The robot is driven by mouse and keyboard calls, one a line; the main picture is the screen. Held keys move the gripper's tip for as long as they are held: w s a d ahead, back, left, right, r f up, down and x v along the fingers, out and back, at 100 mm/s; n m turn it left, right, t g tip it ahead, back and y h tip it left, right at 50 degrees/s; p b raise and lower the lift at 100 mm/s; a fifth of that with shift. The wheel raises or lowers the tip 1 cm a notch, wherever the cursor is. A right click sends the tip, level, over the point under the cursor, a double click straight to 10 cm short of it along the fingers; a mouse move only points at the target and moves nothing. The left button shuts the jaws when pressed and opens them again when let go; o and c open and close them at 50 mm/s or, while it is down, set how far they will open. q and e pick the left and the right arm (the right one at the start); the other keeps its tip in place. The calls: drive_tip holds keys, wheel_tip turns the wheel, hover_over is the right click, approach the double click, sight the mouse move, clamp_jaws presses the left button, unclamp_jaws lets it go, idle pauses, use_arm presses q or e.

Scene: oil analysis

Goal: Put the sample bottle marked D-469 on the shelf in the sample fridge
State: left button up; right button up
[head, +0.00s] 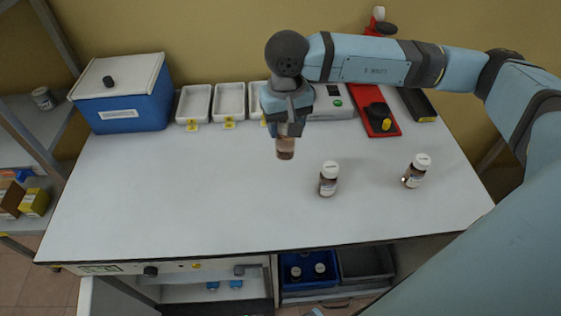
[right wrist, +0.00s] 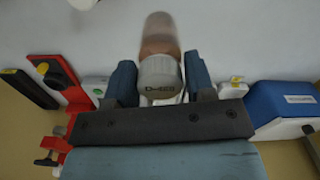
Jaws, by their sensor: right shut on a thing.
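My right gripper (head: 287,128) is shut on a brown sample bottle (head: 285,150) and holds it upright above the middle of the bench. In the right wrist view, the bottle's grey-white cap (right wrist: 160,78) sits between the two fingers, and its marking reads as D-469. The sample fridge (head: 205,291) is under the bench front at the left. Its door (head: 112,298) appears to stand open, and the inside shows blue-capped items. Much of the fridge inside is hidden by the bench and the picture's edge. My left gripper is not in view.
Two other white-capped brown bottles (head: 328,179) (head: 414,171) stand on the bench (head: 170,205) at the right. A blue box (head: 127,103), white trays (head: 193,102) and a red stand (head: 378,119) line the back. The bench's left front is clear.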

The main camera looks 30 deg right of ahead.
wheel_tip(320, 180, down, 12)
drive_tip(key=shift+f+p, duration=0.1)
drive_tip(key=shift+p, duration=0.5)
drive_tip(key=shift+f+b, duration=0.15)
drive_tip(key=shift+b, duration=0.15)
drive_tip(key=o, duration=1)
drive_tip(key=shift+c, duration=0.2)
